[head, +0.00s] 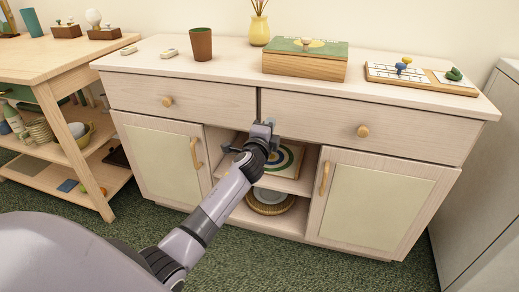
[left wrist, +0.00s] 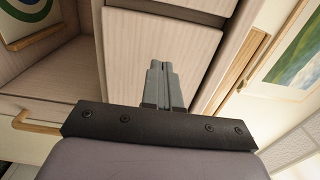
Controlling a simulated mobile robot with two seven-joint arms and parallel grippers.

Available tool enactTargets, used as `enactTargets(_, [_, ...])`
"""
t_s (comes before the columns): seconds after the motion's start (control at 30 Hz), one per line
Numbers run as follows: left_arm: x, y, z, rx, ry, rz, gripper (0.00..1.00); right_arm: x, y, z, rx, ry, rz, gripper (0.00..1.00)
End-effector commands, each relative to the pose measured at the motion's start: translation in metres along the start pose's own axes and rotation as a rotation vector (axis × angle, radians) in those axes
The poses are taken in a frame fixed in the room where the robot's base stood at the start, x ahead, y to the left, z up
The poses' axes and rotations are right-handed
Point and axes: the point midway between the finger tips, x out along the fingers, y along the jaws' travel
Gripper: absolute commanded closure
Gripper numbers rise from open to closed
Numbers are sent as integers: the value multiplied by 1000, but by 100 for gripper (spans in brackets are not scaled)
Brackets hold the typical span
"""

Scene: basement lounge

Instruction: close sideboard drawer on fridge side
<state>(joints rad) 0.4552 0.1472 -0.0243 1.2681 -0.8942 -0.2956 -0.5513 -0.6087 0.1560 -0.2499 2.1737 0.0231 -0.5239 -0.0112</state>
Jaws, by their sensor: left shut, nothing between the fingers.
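The pale wood sideboard has two drawers side by side, a left drawer (head: 180,100) and a right drawer (head: 400,138), each with a round wooden knob. The right drawer is on the side of a pale grey appliance-like cabinet (head: 480,170), perhaps the fridge. A dark gap shows between the two drawer fronts; how far either stands out is hard to tell. My left gripper (head: 264,128) is near the lower left corner of the right drawer. Its fingers (left wrist: 162,78) are shut and empty, in front of pale wood panels; contact is unclear. My right gripper is out of view.
On top stand a brown cup (head: 201,45), a yellow vase (head: 259,30), a green-lidded box (head: 306,66) and a game board (head: 422,80). Below are two cupboard doors and open shelves holding a basket (head: 270,202). A wooden table (head: 60,60) stands at the left.

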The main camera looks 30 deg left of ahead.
Motion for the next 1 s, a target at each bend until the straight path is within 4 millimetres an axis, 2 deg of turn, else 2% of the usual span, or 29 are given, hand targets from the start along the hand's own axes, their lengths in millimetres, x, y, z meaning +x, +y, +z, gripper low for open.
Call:
enactTargets(0.1, [-21,-1,0,0,1,2,100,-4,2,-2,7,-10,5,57])
enactTargets(0.5, [-82,1,-1,1,1,3,100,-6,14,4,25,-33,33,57])
enactTargets(0.7, [-97,1,-1,0,1,2,100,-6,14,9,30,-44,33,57])
enactTargets(1.0, [-103,4,-2,-16,4,10,100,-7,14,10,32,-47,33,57])
